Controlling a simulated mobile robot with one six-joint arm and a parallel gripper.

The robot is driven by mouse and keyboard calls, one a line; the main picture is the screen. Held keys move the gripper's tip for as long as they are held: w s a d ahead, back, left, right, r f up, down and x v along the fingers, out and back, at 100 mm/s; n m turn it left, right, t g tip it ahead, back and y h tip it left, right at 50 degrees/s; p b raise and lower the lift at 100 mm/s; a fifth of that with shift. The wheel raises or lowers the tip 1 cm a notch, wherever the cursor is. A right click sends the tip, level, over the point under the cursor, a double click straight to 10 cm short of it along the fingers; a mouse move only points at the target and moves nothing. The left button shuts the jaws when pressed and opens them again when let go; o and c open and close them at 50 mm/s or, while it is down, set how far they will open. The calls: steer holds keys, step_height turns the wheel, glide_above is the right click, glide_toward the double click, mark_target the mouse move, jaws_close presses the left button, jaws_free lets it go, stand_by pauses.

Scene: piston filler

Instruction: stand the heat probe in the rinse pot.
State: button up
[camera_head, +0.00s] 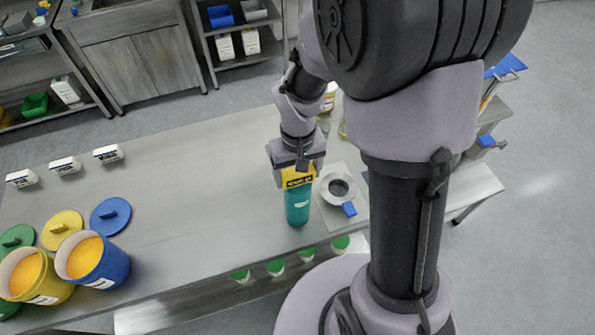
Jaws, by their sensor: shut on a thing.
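My gripper (297,168) points down over the table near its front edge. It is shut on a yellow block with dark markings (298,180), which looks like the head of the heat probe. Directly below is a teal cylinder with a white label (297,206), which looks like the rinse pot, upright on the table. The yellow block covers the pot's top from this view. No probe stem shows, and I cannot tell whether it is inside the pot or whether the block touches the rim.
Right of the pot, a round grey dish with a dark centre (325,186) and a blue block (349,208) sit on a pale board. Blue (115,265) and yellow (54,291) tubs with orange contents stand at left, near lids. The table's middle is clear.

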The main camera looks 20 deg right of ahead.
steer(key=o, duration=1.4)
steer(key=shift+r, duration=0.1)
steer(key=shift+r, duration=0.1)
step_height(320, 180, up, 17)
steer(key=p, duration=0.4)
steer(key=shift+r, duration=0.1)
